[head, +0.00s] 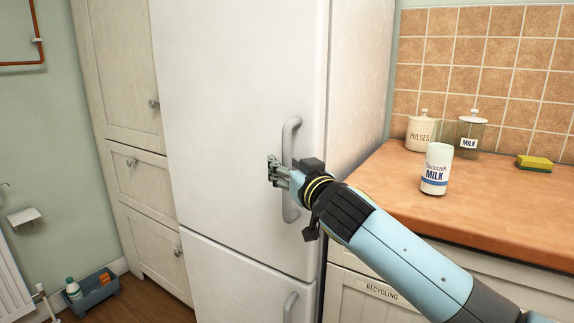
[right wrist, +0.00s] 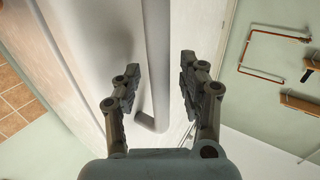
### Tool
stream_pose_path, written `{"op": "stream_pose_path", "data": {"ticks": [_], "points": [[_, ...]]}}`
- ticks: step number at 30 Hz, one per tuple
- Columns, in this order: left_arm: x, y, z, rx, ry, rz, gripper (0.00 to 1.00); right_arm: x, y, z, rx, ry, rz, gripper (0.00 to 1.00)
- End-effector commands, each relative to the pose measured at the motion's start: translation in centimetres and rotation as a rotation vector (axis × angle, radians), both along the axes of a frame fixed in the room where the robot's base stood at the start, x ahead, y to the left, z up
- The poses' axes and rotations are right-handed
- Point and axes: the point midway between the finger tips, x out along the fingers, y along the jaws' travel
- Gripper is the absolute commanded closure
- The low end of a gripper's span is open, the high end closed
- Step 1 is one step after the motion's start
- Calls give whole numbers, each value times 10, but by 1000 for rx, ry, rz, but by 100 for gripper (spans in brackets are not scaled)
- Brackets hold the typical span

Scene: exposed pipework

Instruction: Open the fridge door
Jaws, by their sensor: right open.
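The white fridge (head: 235,110) stands in the middle of the head view, its upper door closed above a lower door (head: 235,280). A grey vertical bar handle (head: 290,135) is on the right side of the upper door. My right gripper (head: 274,172) is at this handle, level with its lower half. In the right wrist view the open fingers (right wrist: 158,85) have the handle bar (right wrist: 158,60) between them, with gaps on both sides. The handle's bent end (right wrist: 150,122) also shows there. My arm hides part of the handle. My left gripper is not in view.
Cream cupboards (head: 120,80) stand left of the fridge. A grey caddy (head: 95,291) sits on the floor at lower left.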

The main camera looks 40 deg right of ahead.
Motion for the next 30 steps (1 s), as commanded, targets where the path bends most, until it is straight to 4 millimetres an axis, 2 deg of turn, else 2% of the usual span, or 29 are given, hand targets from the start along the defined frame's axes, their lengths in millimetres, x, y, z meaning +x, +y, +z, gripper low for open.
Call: {"op": "stream_pose_path", "data": {"ticks": [9, 19, 30], "points": [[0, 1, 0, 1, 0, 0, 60, 3, -1, 0, 1, 1, 0, 58], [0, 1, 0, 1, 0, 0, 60, 3, -1, 0, 1, 1, 0, 100], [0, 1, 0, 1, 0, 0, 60, 3, -1, -1, 1, 1, 0, 100]]}}
